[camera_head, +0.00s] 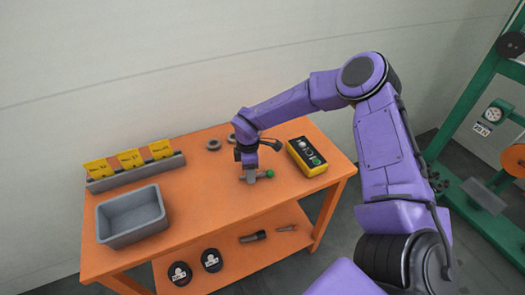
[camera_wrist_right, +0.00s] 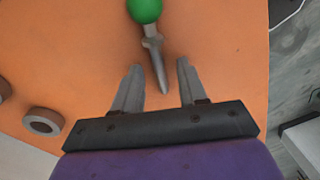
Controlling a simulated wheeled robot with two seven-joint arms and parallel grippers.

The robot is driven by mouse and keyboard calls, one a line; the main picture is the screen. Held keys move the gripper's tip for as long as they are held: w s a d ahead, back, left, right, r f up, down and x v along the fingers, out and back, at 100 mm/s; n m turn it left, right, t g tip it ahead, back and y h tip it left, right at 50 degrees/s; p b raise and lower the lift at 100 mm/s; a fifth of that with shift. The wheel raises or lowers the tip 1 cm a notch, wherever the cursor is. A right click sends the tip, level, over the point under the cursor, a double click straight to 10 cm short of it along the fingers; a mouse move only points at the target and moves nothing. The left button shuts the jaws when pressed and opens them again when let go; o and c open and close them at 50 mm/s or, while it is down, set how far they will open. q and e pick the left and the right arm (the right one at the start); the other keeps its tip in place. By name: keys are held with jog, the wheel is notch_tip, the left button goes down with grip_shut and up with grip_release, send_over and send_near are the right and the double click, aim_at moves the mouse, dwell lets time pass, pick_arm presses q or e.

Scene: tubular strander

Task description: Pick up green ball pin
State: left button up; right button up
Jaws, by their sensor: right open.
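The green ball pin lies on the orange table (camera_head: 210,190). In the right wrist view its green ball (camera_wrist_right: 145,10) is at the top edge and its grey shaft (camera_wrist_right: 154,60) points down toward my gripper. In the head view the green ball (camera_head: 270,173) shows just right of my right gripper (camera_head: 249,176), which hides most of the shaft. In the right wrist view my right gripper (camera_wrist_right: 160,85) is open and empty, with the tip of the pin's shaft in the gap between its fingers. My left gripper is not in view.
A yellow control box (camera_head: 307,156) stands close on the right. Grey rings (camera_head: 213,144) lie behind the gripper. A grey bin (camera_head: 131,216) and a rack with yellow cards (camera_head: 130,160) stand at the left. The lower shelf holds dark parts (camera_head: 211,260). A green machine frame (camera_head: 470,110) stands at right.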

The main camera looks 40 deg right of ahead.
grip_shut()
